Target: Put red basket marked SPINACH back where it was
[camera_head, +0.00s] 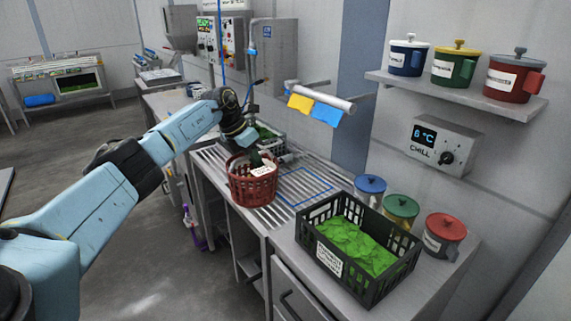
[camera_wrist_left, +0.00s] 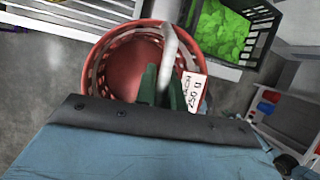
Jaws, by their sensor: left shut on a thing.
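The red basket (camera_head: 253,188) is in the head view at the front edge of the ribbed metal counter, left of a blue outlined rectangle (camera_head: 304,187). It looks roughly upright; whether it touches the counter I cannot tell. A white tag hangs on it, its text too small to read. In the left wrist view the basket (camera_wrist_left: 104,62) looks empty inside, and its tag (camera_wrist_left: 190,92) is by the fingers. My left gripper (camera_head: 257,158) is shut on the basket's upper part; in the wrist view its dark green fingers (camera_wrist_left: 162,88) partly hide the grip. My right gripper is not in view.
A black crate of greens (camera_head: 358,250) stands on the right counter. Another crate of greens (camera_head: 268,134) is behind my gripper. Lidded mugs (camera_head: 401,212) stand by the wall. A rail with yellow and blue cloths (camera_head: 318,105) juts out above the counter.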

